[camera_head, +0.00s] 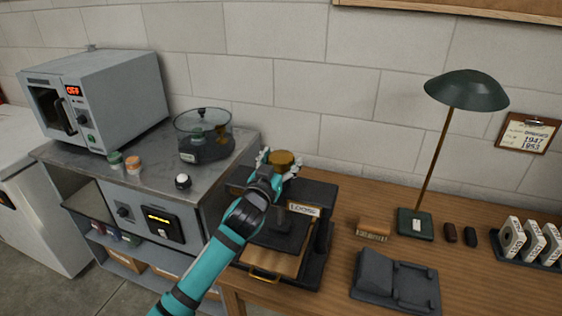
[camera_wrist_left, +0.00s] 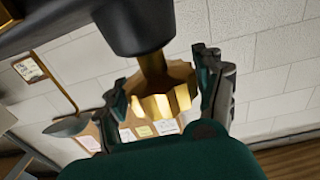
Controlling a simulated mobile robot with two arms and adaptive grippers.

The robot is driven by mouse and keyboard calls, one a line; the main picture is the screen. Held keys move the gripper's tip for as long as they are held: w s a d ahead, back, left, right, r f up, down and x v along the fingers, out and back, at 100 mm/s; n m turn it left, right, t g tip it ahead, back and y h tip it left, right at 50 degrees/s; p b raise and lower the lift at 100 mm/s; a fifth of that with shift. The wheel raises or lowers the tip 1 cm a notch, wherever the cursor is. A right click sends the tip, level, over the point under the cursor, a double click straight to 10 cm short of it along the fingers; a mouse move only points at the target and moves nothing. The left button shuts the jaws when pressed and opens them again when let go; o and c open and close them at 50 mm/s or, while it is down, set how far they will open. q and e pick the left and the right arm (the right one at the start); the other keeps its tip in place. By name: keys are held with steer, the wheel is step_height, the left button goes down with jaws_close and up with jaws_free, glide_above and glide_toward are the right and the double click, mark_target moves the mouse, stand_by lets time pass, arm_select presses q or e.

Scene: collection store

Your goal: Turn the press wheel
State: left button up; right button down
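The press wheel (camera_head: 284,157) is a brass, scalloped knob on top of the dark press (camera_head: 318,192), which carries a label reading LOOSE. My left gripper (camera_head: 276,164) is at the wheel, with one finger on each side of it. In the left wrist view the wheel (camera_wrist_left: 163,94) sits on a brass shaft between the two spread fingers. A narrow gap shows at the left finger; contact at the right finger is unclear. A wooden board with a brass handle (camera_head: 264,276) lies at the press's base. My right gripper is not in view.
A grey counter on the left holds an oven (camera_head: 98,98) showing OFF, a clear-lidded pot (camera_head: 204,140) and small jars. Right of the press on the wooden table are a wooden block (camera_head: 374,229), a dark grey device (camera_head: 395,282), a green lamp (camera_head: 466,90) and a card rack (camera_head: 530,252).

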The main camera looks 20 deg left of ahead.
arm_select(q)
steer(key=c, duration=0.7)
steer(key=h+p, duration=0.1)
steer(key=m+h+p, duration=0.2)
steer(key=shift+a+r+g+h+p, duration=0.1)
steer(key=shift+r+g+h+p, duration=0.2)
steer(key=shift+p, duration=0.1)
steer(key=shift+c, duration=0.2)
steer(key=shift+f+m+g+h+p, duration=0.3)
steer(key=shift+m+g+h+p, duration=0.1)
steer(key=shift+m+h, duration=0.7)
